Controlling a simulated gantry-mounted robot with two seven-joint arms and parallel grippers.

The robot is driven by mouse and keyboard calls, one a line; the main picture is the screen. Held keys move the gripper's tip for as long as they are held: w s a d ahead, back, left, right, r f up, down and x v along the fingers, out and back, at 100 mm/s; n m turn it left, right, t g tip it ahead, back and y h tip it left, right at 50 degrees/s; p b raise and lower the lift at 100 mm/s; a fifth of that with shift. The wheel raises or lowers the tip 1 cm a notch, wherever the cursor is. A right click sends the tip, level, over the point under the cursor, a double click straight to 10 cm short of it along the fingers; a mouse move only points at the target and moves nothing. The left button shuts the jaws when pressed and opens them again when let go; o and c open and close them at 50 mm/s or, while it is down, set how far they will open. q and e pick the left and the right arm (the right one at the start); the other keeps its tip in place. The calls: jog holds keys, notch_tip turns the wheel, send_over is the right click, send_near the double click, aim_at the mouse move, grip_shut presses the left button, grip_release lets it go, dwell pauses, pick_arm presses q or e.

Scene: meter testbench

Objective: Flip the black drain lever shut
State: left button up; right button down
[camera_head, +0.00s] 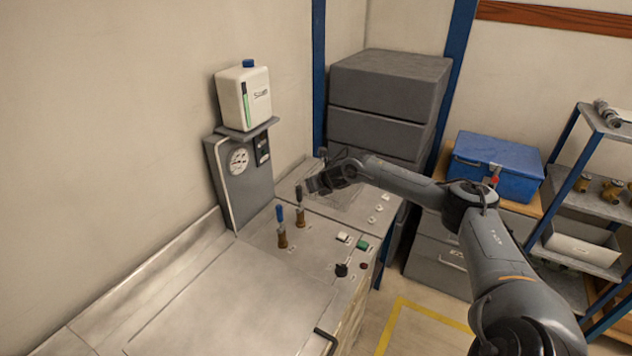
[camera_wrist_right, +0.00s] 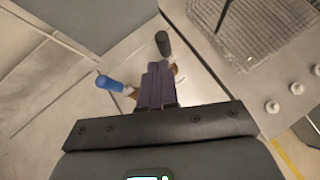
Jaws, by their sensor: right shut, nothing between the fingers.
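The black drain lever (camera_head: 298,194) stands upright on its brass valve on the bench top. Its black handle (camera_wrist_right: 163,43) shows just beyond my fingertips in the wrist view, and its brass base is mostly hidden behind them. My right gripper (camera_head: 311,186) is shut and empty, close to the right of the black handle in the head view. Its shut fingers (camera_wrist_right: 157,68) point toward the lever; I cannot tell whether they touch it. A blue lever (camera_head: 279,213) stands upright on a second brass valve to the left; it also shows in the wrist view (camera_wrist_right: 108,82). My left gripper is not in view.
A grey gauge post (camera_head: 243,183) carrying a white canister (camera_head: 243,97) stands behind the levers. A wire-mesh grate (camera_wrist_right: 262,28) lies beyond. A green button (camera_head: 362,245) and a black knob (camera_head: 341,270) sit nearer the front. The bench's left part is clear.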

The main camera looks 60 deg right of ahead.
jog(key=shift+p+v, duration=0.35)
jog(key=shift+v, duration=0.6)
jog(key=shift+w, duration=0.1)
